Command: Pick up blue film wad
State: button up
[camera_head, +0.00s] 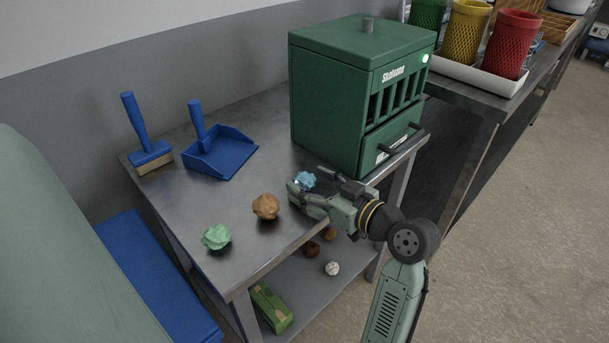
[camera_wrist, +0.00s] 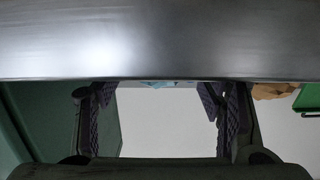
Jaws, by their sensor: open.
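The blue film wad (camera_head: 306,179) is a small crumpled light-blue lump on the metal table (camera_head: 190,205), in front of the green machine. My gripper (camera_head: 304,191) is low over the table's front edge, its fingers pointing at the wad and partly covering it in the head view. In the wrist view, which looks upside down, my open gripper (camera_wrist: 160,105) has a finger on each side. A sliver of the wad (camera_wrist: 168,83) shows between them, apart from both fingers. Whether the wad is within finger reach is unclear.
An orange-brown wad (camera_head: 266,206) and a green wad (camera_head: 216,237) lie to the left on the table. The green machine (camera_head: 350,95) stands close behind, its drawer handle jutting out. A blue dustpan (camera_head: 220,153) and brush (camera_head: 149,155) lie farther back. Several items are on the lower shelf (camera_head: 310,283).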

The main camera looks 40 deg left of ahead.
jog(key=shift+c, duration=0.3)
jog(key=c, duration=0.7)
jog(key=shift+r, duration=0.1)
